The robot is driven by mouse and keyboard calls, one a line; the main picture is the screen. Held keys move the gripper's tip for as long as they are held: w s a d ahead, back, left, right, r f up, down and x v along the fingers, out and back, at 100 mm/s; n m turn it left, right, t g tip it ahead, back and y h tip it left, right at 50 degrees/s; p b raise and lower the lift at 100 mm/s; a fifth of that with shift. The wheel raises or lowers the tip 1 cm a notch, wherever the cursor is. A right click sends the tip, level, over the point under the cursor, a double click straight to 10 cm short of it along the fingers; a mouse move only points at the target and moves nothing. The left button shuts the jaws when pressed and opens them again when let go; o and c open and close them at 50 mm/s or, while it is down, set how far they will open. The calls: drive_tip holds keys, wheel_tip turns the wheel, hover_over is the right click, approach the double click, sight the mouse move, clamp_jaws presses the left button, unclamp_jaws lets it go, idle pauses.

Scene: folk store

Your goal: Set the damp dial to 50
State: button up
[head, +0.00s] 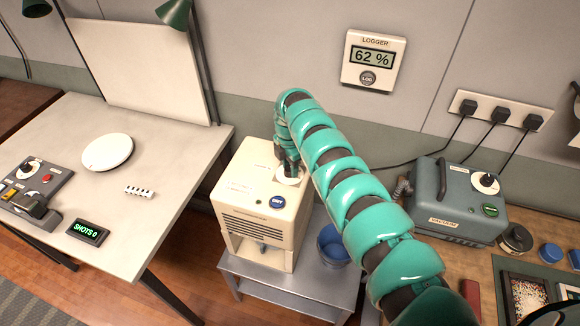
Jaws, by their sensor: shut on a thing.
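The cream dehumidifier (240,205) stands on a low grey metal stand, with a blue DRY button and a small green light on its sloped top. The damp dial (288,181) is at the top right of it; only part of its pale round plate shows. My gripper (290,172) comes down over the dial from above and is shut on it. The gripper and arm hide most of the dial, so its pointer and setting cannot be read. The wall logger (374,62) reads 62 %.
A blue bucket (330,245) stands beside the dehumidifier. A white table (170,205) with a round white disc is at left. A grey vacuum machine (455,205) with its own knob sits on the right bench. Cables run from wall plugs (500,113).

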drive_tip(key=m+b, duration=0.1)
drive_tip(key=m, duration=0.1)
drive_tip(key=m+b, duration=0.1)
drive_tip(key=b, duration=0.1)
drive_tip(key=m+b, duration=0.1)
drive_tip(key=m, duration=0.1)
drive_tip(key=shift+d+f+m+b, duration=0.1)
drive_tip(key=shift+f+m+b, duration=0.15)
drive_tip(key=shift+m+b, duration=0.1)
drive_tip(key=shift+s+r+m+b, duration=0.1)
drive_tip(key=shift+r+m+b, duration=0.1)
drive_tip(key=shift+m+b, duration=1.45)
drive_tip(key=shift+y, duration=0.3)
drive_tip(key=o, duration=1)
drive_tip(key=shift+c, duration=0.2)
drive_tip(key=shift+r, duration=0.1)
